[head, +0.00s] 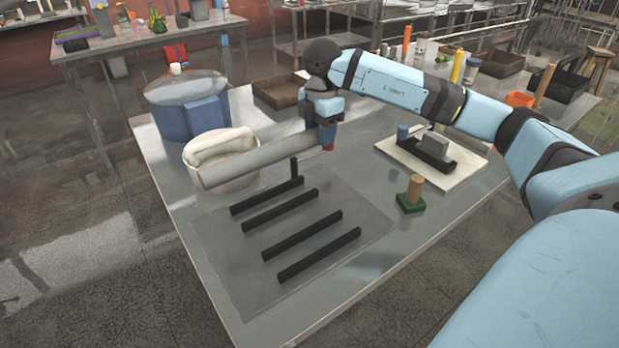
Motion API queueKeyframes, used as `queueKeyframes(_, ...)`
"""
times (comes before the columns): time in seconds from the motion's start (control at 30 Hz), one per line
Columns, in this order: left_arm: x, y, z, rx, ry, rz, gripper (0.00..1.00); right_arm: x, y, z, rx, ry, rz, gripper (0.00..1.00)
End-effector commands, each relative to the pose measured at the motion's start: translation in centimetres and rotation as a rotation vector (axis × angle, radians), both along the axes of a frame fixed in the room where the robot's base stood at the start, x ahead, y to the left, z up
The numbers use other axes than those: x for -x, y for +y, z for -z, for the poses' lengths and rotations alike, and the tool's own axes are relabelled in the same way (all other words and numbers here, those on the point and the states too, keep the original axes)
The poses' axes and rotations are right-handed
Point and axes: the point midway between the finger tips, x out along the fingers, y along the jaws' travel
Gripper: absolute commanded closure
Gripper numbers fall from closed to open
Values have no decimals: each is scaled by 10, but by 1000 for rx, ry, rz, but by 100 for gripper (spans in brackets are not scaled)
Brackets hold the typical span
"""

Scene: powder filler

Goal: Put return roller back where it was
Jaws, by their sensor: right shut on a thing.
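The return roller, a long grey cylinder (255,160), is held by my right gripper (328,140) near its right end. The roller lies roughly level above the table and reaches left in front of the white bowl. The right gripper is shut on it; its fingertips are partly hidden by the wrist. Below and in front is a grey plate (235,265) with several black parallel rails (302,234) and a short black upright post (294,168) near the back. No roller rests on the rails. My left gripper is not in view.
A blue lidded pot (185,118) and a white bowl with cloth (222,150) stand at the left. A brown tray (275,92) is behind. At the right are a cream board with a black device (432,150) and a green-based wooden peg (411,195). The front table area is clear.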

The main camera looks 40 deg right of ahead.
Motion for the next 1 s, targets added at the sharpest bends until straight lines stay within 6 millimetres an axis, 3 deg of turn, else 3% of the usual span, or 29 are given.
queueKeyframes(0.1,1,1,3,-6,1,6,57,0,0,32,0,2,1,98)
queueKeyframes(0.3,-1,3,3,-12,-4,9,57,0,0,71,0,1,0,98)
queueKeyframes(0.57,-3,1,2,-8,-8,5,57,0,0,90,0,0,0,98)
queueKeyframes(0.8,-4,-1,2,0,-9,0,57,0,0,123,0,0,0,98)
queueKeyframes(1.0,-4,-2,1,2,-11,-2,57,0,0,126,0,-2,0,98)
